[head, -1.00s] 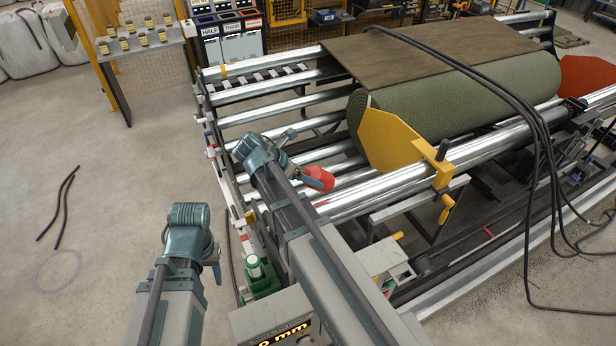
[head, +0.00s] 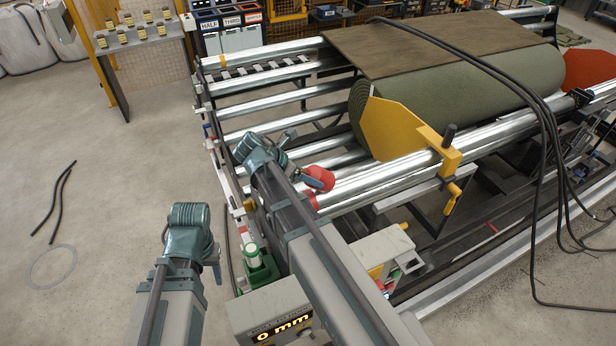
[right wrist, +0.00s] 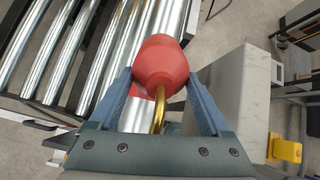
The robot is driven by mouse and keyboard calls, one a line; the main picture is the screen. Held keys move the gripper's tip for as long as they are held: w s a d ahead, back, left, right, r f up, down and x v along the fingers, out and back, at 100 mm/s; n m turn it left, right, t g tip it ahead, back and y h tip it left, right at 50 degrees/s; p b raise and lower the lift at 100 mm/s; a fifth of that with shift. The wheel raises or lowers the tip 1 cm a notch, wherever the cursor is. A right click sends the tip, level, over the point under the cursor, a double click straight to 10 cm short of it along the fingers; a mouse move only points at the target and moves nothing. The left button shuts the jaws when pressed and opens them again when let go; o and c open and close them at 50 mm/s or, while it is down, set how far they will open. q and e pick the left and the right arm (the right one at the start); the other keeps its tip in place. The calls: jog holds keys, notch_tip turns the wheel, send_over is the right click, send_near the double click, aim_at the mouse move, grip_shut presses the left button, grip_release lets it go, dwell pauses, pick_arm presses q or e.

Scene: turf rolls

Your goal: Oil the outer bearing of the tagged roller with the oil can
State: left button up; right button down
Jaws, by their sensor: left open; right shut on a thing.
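The red oil can (head: 319,178) is held by my right gripper (head: 298,172) above the near-left ends of the steel rollers (head: 350,184). In the right wrist view the can (right wrist: 160,60) sits between the two blue fingers of that gripper (right wrist: 160,84). Its brass spout (right wrist: 158,112) curves back toward the palm. A small red patch (head: 312,200) shows by a roller end under the can; I cannot tell whether it is the tag. The outer bearing is not clearly visible. My left gripper (head: 216,268) is open and empty at the left, apart from the machine; its fingers are mostly hidden.
A turf roll (head: 460,105) lies on the machine behind a yellow side plate (head: 395,128). Black hoses (head: 545,150) hang over the right side. A display box (head: 275,312) reads 0 mm close to my right arm. The floor at left is clear except for a ring (head: 52,266) and dark strips.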

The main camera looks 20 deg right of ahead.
aim_at(308, 196)
jog(key=shift+s+f, duration=0.1)
jog(key=shift+f, duration=0.15)
jog(key=shift+s+a+f+b, duration=0.1)
jog(key=shift+f+b, duration=0.65)
jog(key=shift+b, duration=0.15)
notch_tip(308, 196, down, 5)
jog(key=b, duration=0.4)
jog(key=shift+r+b, duration=0.1)
jog(key=shift+b, duration=0.25)
jog(key=shift+f+b, duration=0.35)
jog(key=shift+a+f+b, duration=0.1)
jog(key=shift+f+b, duration=0.25)
jog(key=shift+b, duration=0.1)
jog(key=shift+s, duration=0.1)
jog(key=shift+d+f, duration=0.15)
jog(key=shift+d, duration=0.1)
dwell(0.4)
